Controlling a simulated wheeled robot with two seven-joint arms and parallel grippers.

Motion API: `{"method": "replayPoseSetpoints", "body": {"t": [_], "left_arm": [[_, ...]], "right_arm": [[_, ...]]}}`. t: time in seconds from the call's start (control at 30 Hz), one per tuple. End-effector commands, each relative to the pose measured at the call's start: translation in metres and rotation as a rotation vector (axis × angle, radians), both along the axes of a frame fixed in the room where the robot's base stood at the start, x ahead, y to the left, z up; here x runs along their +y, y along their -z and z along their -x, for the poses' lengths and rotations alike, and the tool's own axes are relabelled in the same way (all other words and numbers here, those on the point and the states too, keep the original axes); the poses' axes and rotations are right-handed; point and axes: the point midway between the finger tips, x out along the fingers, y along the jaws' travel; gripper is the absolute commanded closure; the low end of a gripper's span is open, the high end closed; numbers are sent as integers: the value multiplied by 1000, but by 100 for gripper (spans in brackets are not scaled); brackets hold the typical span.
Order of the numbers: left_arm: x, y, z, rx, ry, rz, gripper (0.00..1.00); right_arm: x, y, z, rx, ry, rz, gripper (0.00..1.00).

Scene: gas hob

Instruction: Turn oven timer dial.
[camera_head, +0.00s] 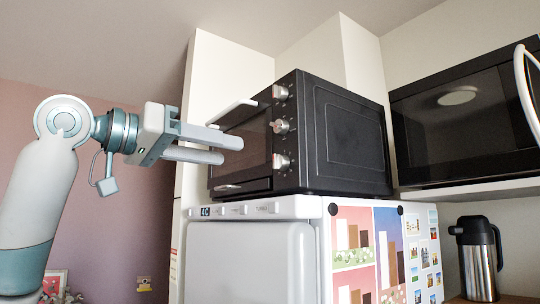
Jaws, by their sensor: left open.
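A black countertop oven (352,142) sits on top of a white fridge, its front turned to the left. Three silver dials run down its front edge: a top dial (280,92), a middle dial (280,126) and a bottom dial (281,161). Their markings are too small to read, so I cannot tell which is the timer. My left gripper (233,151) is in front of the oven's glass door, left of the dials. Its two fingers are apart with nothing between them, and they partly cover the door. My right gripper is out of view.
A pale handle bar (232,110) crosses the oven's front near its top. The white fridge (250,250) carries pictures on its side. A black microwave (462,124) is on a shelf at right, above a steel jug (478,262).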

Motion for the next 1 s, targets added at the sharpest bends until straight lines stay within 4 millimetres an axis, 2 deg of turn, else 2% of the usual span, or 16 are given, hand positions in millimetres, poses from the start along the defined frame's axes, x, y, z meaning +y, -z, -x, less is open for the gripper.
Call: {"method": "replayPoseSetpoints", "body": {"t": [0.03, 0.27, 0.43, 0.7, 1.0], "left_arm": [[-7, -1, -5, 3, 3, -2, 55], [-31, -1, -24, 3, 2, -1, 55], [-55, -2, -44, 4, 2, -2, 55], [-85, -2, -69, 4, 2, 0, 55], [-97, 0, -79, 1, -1, -1, 55]], "right_arm": [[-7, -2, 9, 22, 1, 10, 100], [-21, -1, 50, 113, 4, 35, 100], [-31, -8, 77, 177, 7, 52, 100], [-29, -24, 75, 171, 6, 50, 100], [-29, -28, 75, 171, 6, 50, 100]]}}
